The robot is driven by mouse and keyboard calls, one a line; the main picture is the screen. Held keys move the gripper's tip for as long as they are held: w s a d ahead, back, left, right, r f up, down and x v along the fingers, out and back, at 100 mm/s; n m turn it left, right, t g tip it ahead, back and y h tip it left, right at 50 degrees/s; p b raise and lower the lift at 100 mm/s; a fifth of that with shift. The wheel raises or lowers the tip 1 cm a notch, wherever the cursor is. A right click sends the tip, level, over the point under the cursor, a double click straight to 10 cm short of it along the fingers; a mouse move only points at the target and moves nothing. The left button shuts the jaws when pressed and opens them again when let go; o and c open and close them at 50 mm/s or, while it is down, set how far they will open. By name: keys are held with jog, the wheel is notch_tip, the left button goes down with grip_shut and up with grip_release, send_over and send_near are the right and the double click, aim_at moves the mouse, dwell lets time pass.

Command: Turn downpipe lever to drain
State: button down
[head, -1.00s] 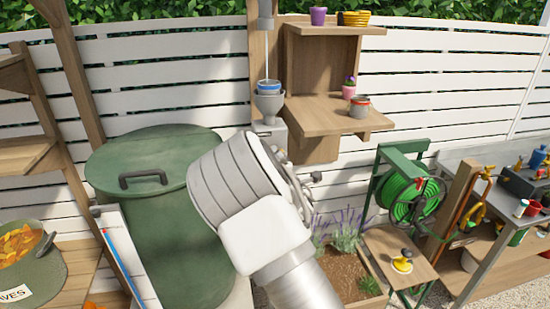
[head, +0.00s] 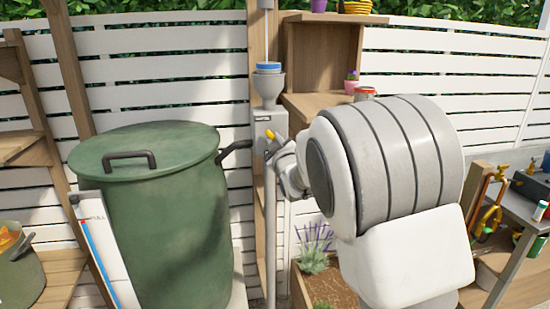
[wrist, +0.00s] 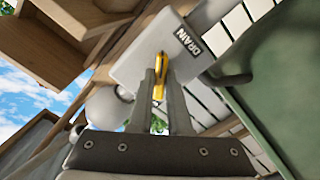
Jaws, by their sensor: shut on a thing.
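The downpipe diverter box (head: 268,124) is a grey box below a grey funnel on the downpipe. Its yellow lever (head: 270,135) sticks out at the front. In the wrist view the yellow lever (wrist: 158,90) lies between the two fingers of my gripper (wrist: 160,82), which are shut on it. In the head view my gripper (head: 276,152) reaches the box from the right, and my arm hides part of the scene there.
A green lidded water barrel (head: 165,220) stands left of the downpipe, joined by a dark pipe (head: 235,146). A wooden shelf (head: 318,106) with pots is right of the downpipe. A planter (head: 330,285) with lavender is below. A workbench (head: 515,205) stands at the far right.

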jog(key=m+b, duration=0.7)
jog(key=b, duration=0.1)
jog(key=shift+r+m, duration=0.1)
jog(key=shift+m, duration=0.3)
jog(key=shift+b, duration=0.3)
jog(key=c, duration=0.9)
grip_release()
jog(key=shift+o, duration=0.2)
jog(key=b+v, duration=0.1)
jog(key=v, duration=1.6)
jog(key=shift+s, duration=0.2)
